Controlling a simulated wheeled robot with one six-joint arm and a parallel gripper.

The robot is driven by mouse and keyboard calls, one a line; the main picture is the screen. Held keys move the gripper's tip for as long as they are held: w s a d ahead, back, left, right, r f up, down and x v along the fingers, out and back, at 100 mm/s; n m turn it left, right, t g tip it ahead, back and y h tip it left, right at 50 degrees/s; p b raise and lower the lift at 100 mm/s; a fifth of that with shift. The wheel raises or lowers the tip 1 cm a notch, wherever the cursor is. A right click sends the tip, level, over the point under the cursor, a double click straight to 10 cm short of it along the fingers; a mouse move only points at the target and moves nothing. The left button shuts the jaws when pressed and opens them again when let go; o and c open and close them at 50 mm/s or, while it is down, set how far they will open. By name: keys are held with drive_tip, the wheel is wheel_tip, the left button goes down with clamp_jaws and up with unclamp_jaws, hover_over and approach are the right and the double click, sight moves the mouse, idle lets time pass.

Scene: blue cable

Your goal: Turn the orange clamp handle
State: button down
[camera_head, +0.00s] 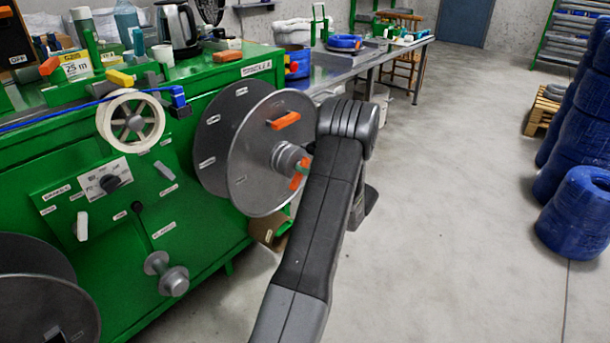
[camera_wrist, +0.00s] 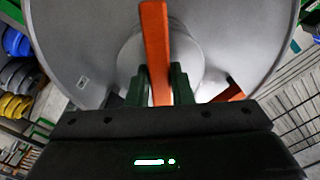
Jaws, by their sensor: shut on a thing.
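The orange clamp handle (camera_wrist: 155,38) shows in the wrist view as an upright bar in front of the grey reel disc (camera_wrist: 90,45). My gripper (camera_wrist: 161,86) has its two dark green fingers on either side of the bar's lower end, shut on it. A second orange piece (camera_wrist: 233,88) shows to the lower right, partly hidden by my gripper. In the head view, orange (camera_head: 297,181) shows by the hub (camera_head: 284,157) of the reel. Another orange piece (camera_head: 284,121) sits higher on the disc.
The green machine (camera_head: 215,235) stands behind and left of the reel. A cream wheel (camera_head: 131,120) and a blue cable (camera_head: 60,117) are at its left. Blue coils (camera_head: 578,212) are stacked at the right. The concrete floor (camera_head: 455,200) between is clear.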

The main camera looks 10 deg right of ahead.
drive_tip(key=shift+w+d+f+n+b, duration=0.15)
drive_tip(key=shift+n+b, duration=0.95)
drive_tip(key=shift+n, duration=1.05)
drive_tip(key=shift+w+d+f+n+b, duration=0.15)
drive_tip(key=shift+n+b, duration=0.95)
drive_tip(key=shift+n, duration=1.05)
drive_tip(key=c, duration=1.3)
unclamp_jaws()
drive_tip(key=shift+r, duration=0.1)
drive_tip(key=shift+s+d, duration=0.1)
drive_tip(key=p+v, duration=0.2)
drive_tip(key=v, duration=1.1)
drive_tip(key=shift+s+d+p, duration=0.2)
drive_tip(key=shift+s+p, duration=0.1)
